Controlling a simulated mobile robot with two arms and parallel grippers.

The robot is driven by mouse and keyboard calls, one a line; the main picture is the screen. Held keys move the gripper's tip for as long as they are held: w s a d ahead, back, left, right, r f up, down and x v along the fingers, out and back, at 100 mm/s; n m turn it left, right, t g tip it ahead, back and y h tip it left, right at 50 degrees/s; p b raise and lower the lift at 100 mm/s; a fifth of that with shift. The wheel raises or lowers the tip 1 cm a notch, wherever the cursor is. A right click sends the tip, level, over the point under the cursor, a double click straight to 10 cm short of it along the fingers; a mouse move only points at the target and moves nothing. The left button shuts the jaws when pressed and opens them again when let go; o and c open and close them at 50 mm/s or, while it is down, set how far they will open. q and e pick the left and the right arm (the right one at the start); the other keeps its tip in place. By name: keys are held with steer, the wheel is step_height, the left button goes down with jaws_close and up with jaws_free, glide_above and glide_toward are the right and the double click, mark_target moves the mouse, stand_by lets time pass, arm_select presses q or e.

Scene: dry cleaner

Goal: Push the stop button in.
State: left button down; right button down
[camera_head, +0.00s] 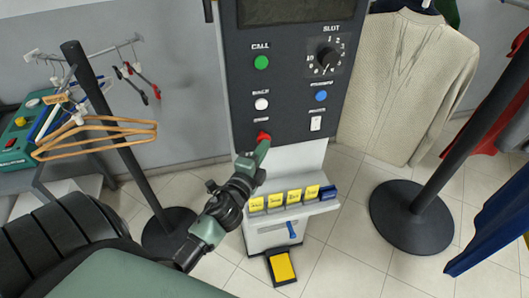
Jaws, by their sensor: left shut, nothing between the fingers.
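The stop button is a red knob (264,135) low on the left of the dark control panel (288,90). It sits under a white button (261,104) and a green button (261,62). My left gripper (263,148) is shut and empty, its tips pointing up at the red button and overlapping its lower edge. I cannot tell whether they touch it or how far in the button is. My right gripper is not in view.
The panel also has a slot dial (327,57), a blue button (321,96) and a white switch (316,123). A shelf with yellow tags (294,196) juts out below my gripper. Hanging clothes (408,80) and a dark post base (411,217) stand at right.

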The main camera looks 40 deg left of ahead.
arm_select(q)
steer(key=shift+a, duration=0.1)
steer(key=b+v, duration=0.2)
steer(key=v, duration=0.5)
steer(key=shift+s, duration=0.4)
steer(key=shift+d+b, duration=0.25)
steer(key=shift+b, duration=0.05)
steer(key=s+d+f+n+g+h+b, duration=0.1)
steer(key=s+d+f+n+g, duration=0.15)
steer(key=f, duration=1.05)
steer(key=s+d+f+n+g+h+b, duration=0.1)
steer(key=s+f+n+g, duration=0.15)
steer(key=f, duration=1.05)
steer(key=s+d+f+n+g+h, duration=0.1)
steer(key=s+d+f+g, duration=0.2)
steer(key=f, duration=0.9)
steer(key=s+d+f+n+g+b, duration=0.1)
steer(key=s+f+n+g, duration=0.2)
steer(key=s+f, duration=0.7)
steer(key=s+d+f+n+g+b, duration=0.1)
steer(key=s+f+n+g, duration=0.2)
steer(key=s+f, duration=0.8)
steer(key=s+g, duration=0.2)
steer(key=s, duration=0.5)
steer(key=shift+d+f+n+h, duration=0.25)
steer(key=shift+f+n+h, duration=0.05)
steer(key=shift+f, duration=0.05)
